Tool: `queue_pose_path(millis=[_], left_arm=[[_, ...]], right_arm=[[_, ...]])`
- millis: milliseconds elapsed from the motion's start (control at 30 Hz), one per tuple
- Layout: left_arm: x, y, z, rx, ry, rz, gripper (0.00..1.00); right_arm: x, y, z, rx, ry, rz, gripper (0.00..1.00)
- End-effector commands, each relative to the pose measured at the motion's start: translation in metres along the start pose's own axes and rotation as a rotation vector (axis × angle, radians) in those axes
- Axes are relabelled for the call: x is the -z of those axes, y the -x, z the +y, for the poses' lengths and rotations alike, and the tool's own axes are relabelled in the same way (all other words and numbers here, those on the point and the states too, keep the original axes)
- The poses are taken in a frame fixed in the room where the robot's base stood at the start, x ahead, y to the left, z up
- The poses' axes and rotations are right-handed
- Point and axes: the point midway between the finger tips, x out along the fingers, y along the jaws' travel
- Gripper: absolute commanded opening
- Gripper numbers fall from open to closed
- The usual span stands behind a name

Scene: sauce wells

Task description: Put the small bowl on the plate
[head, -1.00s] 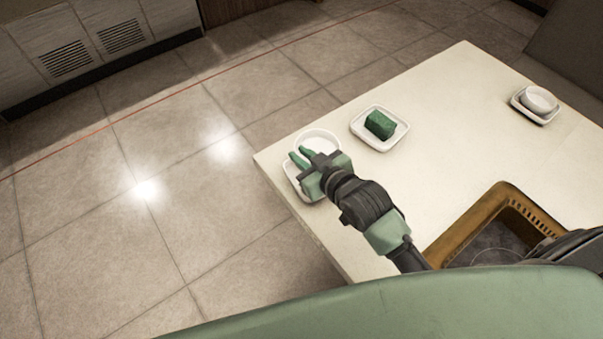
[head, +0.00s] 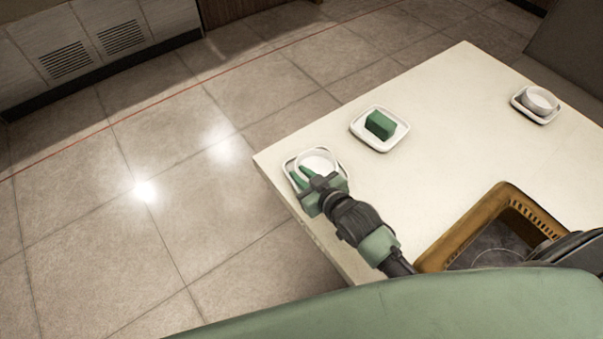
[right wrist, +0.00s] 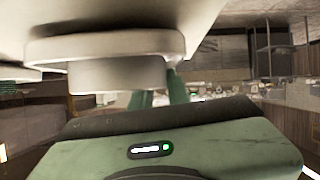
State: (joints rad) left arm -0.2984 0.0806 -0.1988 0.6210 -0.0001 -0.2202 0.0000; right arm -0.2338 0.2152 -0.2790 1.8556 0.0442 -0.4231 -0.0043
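The small bowl (head: 322,159) is white and round. It is upright over the small white plate (head: 287,163) at the table's left corner. In the right wrist view, which is upside down, the bowl (right wrist: 115,78) shows against the plate (right wrist: 105,44) with no clear gap, apparently resting on it. My right gripper (head: 298,175) is at the bowl's near left rim, with a finger on each side of the wall. It appears shut on that rim; the green fingers also show in the right wrist view (right wrist: 158,92). The bowl hides part of the plate. My left gripper is out of view.
A white dish (head: 360,131) with a green block (head: 380,124) stands close by on the cream table (head: 450,130). Another bowl (head: 540,99) sits on a dish at far right. The table middle is clear.

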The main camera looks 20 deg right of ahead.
Motion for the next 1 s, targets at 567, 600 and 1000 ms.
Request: queue_pose_path(millis=[567, 600, 1000], left_arm=[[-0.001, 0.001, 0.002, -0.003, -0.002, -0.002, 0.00], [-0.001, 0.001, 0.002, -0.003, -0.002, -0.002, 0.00], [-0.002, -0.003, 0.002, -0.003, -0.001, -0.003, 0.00]], right_arm=[[0.001, 0.028, 0.000, 0.001, -0.001, -0.003, 0.37], [0.001, 0.037, 0.000, 0.001, -0.001, -0.003, 0.37], [0.001, 0.111, 0.000, 0.000, 0.000, -0.003, 0.37]])
